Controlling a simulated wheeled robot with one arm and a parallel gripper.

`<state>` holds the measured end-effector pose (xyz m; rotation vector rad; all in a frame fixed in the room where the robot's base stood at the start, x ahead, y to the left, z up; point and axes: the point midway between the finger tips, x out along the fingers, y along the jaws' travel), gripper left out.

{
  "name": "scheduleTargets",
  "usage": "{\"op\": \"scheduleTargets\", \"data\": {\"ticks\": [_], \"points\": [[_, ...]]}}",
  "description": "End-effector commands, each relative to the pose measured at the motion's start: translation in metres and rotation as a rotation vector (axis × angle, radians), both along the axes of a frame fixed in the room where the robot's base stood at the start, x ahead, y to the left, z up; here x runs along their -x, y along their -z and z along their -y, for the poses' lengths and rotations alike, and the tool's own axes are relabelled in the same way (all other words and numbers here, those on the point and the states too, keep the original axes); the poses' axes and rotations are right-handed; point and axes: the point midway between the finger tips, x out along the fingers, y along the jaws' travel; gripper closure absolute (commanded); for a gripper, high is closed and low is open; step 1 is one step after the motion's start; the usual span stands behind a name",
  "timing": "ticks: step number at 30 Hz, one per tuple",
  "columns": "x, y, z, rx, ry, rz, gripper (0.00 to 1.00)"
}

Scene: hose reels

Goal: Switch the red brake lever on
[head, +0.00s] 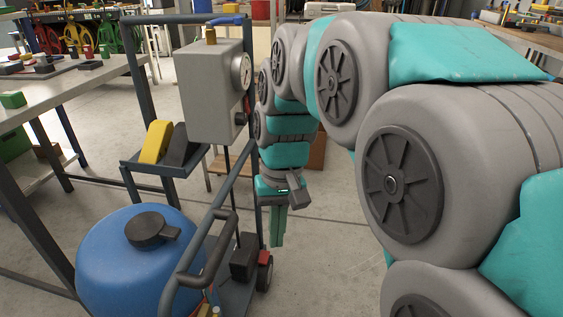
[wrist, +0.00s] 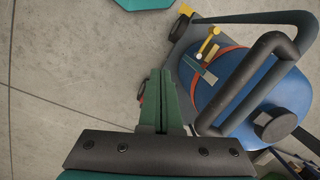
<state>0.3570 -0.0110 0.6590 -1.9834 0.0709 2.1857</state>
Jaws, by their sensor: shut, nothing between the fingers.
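A small red part (head: 264,258), which looks like the brake lever, sits by the black wheel (head: 264,274) at the foot of the cart. In the wrist view a bit of red (wrist: 141,91) shows just left of my fingers, mostly hidden behind them. My gripper (head: 278,243) points down, with its green fingers shut and empty, above and slightly right of the red part in the head view. In the wrist view my gripper (wrist: 161,74) covers the area around the wheel. I cannot tell whether it touches the lever, nor the lever's setting.
The cart carries a blue tank (head: 135,265), a dark curved handle (head: 205,250) and a grey box with a gauge (head: 210,92). A yellow lever (wrist: 209,41) stands by the tank. A workbench (head: 75,90) is at left. Bare floor (head: 325,265) lies right of the cart.

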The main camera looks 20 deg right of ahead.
Motion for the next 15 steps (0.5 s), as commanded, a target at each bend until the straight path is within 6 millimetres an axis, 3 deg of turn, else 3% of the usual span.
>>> {"op": "scheduleTargets", "data": {"ticks": [6,15], "points": [[-0.066,-0.018,0.020,-0.037,0.077,0.025,1.00],[-0.146,-0.036,0.059,-0.080,0.177,0.065,1.00]]}}
